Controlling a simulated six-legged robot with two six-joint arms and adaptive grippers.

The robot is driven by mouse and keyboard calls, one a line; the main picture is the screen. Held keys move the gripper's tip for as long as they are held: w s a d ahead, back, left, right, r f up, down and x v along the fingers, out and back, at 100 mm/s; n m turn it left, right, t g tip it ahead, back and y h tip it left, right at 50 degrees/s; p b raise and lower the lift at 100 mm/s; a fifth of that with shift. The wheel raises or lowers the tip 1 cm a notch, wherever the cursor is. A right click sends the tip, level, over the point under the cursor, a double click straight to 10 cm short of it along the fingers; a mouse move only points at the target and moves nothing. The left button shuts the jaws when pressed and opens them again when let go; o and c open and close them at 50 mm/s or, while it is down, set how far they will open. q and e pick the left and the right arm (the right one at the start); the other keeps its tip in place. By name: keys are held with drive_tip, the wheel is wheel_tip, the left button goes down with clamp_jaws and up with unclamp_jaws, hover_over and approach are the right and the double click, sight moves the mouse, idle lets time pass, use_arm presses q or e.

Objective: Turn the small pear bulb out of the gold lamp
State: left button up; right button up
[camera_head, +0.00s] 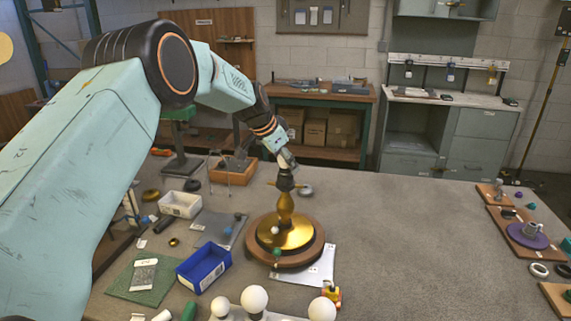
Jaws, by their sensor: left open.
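The gold lamp (286,215) stands upright on a round wooden base (258,262) near the middle of the table. Its dark socket (285,184) is at the top of the stem. My left gripper (285,163) reaches in from the upper left and points down at the lamp's top. It is open, with its fingers around or just beside a small pale shape, probably the pear bulb, above the socket. The fingers hide most of it, and I cannot tell whether they touch it. My right gripper is not in view.
White round bulbs (253,300) stand at the front edge. A blue bin (203,268), a white bin (180,205) and a green mat (122,283) lie left of the lamp. The table right of the lamp is clear up to wooden boards (512,220).

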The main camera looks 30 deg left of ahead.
use_arm(q)
drive_tip(key=shift+m+h+b, duration=0.5)
drive_tip(key=shift+m+b, duration=0.35)
drive_tip(key=shift+m, duration=0.15)
drive_tip(key=shift+m+g+h, duration=0.4)
drive_tip(key=shift+m, duration=0.5)
drive_tip(key=shift+a+m+g+h+p, duration=0.1)
drive_tip(key=shift+m+g+h+p, duration=0.2)
drive_tip(key=shift+m+p, duration=0.8)
